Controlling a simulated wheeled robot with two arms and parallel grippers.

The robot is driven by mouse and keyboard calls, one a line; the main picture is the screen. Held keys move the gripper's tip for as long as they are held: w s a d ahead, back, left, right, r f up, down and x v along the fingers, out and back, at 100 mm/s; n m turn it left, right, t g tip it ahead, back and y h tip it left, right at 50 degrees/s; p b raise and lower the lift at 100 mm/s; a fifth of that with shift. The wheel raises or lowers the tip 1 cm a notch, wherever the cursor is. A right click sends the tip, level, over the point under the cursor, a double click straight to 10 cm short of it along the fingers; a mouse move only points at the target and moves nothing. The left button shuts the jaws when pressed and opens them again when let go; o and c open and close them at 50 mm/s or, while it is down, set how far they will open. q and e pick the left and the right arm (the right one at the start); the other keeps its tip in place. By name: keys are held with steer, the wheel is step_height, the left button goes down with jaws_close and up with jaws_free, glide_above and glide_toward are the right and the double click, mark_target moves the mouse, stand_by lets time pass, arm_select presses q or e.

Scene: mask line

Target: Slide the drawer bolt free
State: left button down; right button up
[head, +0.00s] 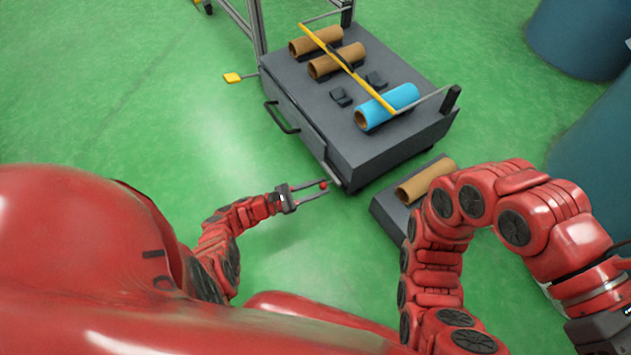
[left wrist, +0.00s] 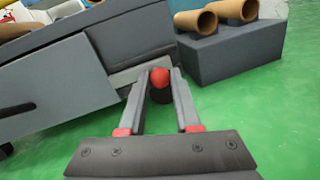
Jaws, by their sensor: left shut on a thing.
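My left gripper (head: 312,190) is at the near lower corner of the grey cabinet (head: 345,115). It is shut on the red knob of the drawer bolt (head: 324,186). In the left wrist view the red knob (left wrist: 160,77) sits between the two fingertips (left wrist: 160,85), with a dark part under it. A light grey strip (left wrist: 138,74) lies behind the knob at the drawer front. A black drawer handle (head: 281,117) is on the cabinet's front face. My right arm shows at the right in the head view, but its fingers are not in view.
A low grey block (head: 388,218) with a brown tube (head: 425,180) stands right of the gripper. On the cabinet lie brown tubes (head: 337,61), a blue roll (head: 387,106) and a yellow bar (head: 350,70). Green floor is clear to the left.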

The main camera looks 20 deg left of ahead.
arm_select(q)
steer(key=shift+s+d+r, duration=0.1)
steer(key=shift+s+d, duration=0.4)
steer(key=shift+s+d+f, duration=0.1)
steer(key=shift+d+f, duration=0.05)
steer(key=shift+f, duration=0.05)
arm_select(e)
steer(key=shift+d+r+t, duration=0.25)
steer(key=shift+d+t, duration=0.05)
steer(key=shift+d, duration=0.05)
arm_select(q)
steer(key=c, duration=0.6)
jaws_free()
arm_select(e)
steer(key=shift+s, duration=0.15)
arm_select(q)
steer(key=shift+r, duration=0.1)
